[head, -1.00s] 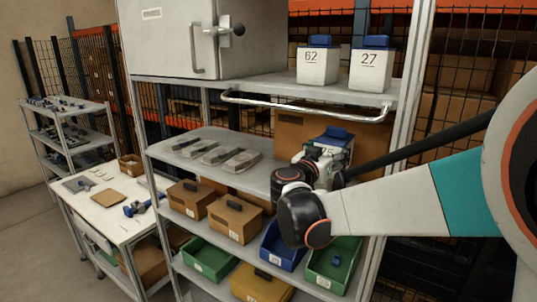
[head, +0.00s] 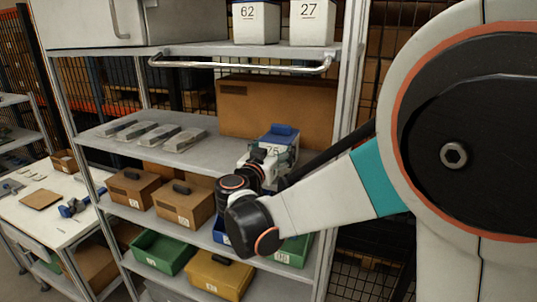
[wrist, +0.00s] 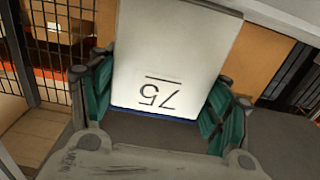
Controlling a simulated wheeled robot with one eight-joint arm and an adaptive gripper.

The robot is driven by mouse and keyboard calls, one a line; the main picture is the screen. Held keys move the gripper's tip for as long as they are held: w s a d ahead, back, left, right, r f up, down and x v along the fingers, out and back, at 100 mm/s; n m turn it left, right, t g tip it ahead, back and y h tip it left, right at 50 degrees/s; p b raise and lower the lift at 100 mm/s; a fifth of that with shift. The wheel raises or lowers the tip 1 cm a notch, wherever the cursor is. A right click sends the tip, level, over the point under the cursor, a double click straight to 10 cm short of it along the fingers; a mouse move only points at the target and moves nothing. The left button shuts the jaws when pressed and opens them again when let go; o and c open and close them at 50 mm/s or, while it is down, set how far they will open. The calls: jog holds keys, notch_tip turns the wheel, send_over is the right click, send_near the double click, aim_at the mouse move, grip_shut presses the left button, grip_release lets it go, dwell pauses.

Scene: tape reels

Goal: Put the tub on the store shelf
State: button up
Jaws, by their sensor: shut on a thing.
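The tub is white with a blue lid and the number 75. In the head view it (head: 286,150) is at the right end of the middle shelf (head: 215,155), in front of a large brown box. My gripper (head: 255,170) is at its near left side, partly hidden by my arm. In the wrist view the tub (wrist: 175,50) sits between both green finger pads (wrist: 160,105), and its label shows upside down. My gripper is shut on it. The tub's base is hidden in the head view, so I cannot tell whether it touches the shelf.
Brown boxes (head: 184,202) and coloured bins (head: 220,275) are below.

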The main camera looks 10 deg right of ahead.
jog(key=shift+s+r, duration=0.15)
jog(key=shift+s, duration=0.05)
jog(key=o, duration=0.7)
jog(key=shift+w+f, duration=0.1)
jog(key=shift+f, duration=0.15)
jog(key=o, duration=0.4)
jog(key=shift+r, duration=0.1)
jog(key=shift+r, duration=0.1)
